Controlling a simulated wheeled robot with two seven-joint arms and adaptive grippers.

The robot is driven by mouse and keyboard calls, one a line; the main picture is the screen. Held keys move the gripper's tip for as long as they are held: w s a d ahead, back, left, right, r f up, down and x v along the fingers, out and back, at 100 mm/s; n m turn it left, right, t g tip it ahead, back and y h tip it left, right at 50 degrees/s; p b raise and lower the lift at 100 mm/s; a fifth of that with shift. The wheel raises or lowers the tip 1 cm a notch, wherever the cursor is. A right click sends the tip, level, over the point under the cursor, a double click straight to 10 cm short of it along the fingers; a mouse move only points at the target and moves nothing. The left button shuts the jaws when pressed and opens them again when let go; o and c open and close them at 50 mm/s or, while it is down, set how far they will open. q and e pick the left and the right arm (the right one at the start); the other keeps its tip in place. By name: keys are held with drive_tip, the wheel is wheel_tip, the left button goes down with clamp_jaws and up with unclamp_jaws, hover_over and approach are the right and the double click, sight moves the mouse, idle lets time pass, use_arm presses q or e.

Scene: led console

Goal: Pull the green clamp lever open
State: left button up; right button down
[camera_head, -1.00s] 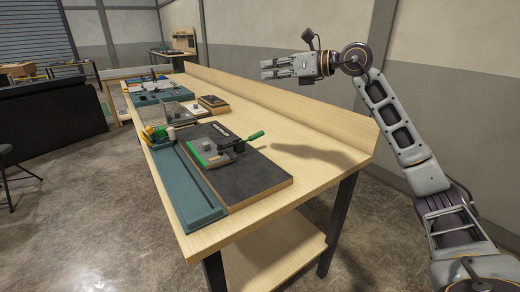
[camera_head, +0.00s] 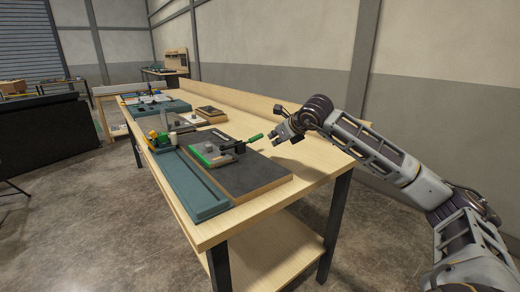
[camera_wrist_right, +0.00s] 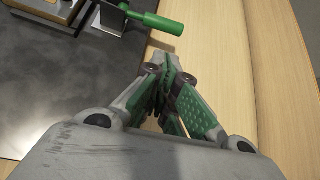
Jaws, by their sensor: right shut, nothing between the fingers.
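The clamp lever has a green handle (camera_head: 255,138) that points to the right from the clamp on a dark board (camera_head: 245,177). In the right wrist view the green handle (camera_wrist_right: 157,21) lies at the top, ahead of the fingers. My right gripper (camera_head: 278,138) is close to the right end of the handle, with a small gap. In the right wrist view its fingertips (camera_wrist_right: 170,62) are together and empty, below the handle and apart from it. The clamp's base (camera_head: 209,154) has green edges and a grey block on it. My left gripper is not in view.
A long teal tray (camera_head: 190,185) runs along the board's left side. Yellow and green parts (camera_head: 160,140) stand behind it, with more fixtures farther back. The wooden tabletop (camera_head: 310,158) is clear to the right, up to a raised back ledge.

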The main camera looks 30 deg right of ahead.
sight(253, 140)
drive_tip(key=shift+w, duration=0.15)
drive_tip(key=shift+x, duration=4.15)
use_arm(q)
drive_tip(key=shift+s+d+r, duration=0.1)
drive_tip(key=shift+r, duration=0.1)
use_arm(e)
drive_tip(key=shift+w+f, duration=0.4)
drive_tip(key=shift+w, duration=0.15)
drive_tip(key=shift+d, duration=0.1)
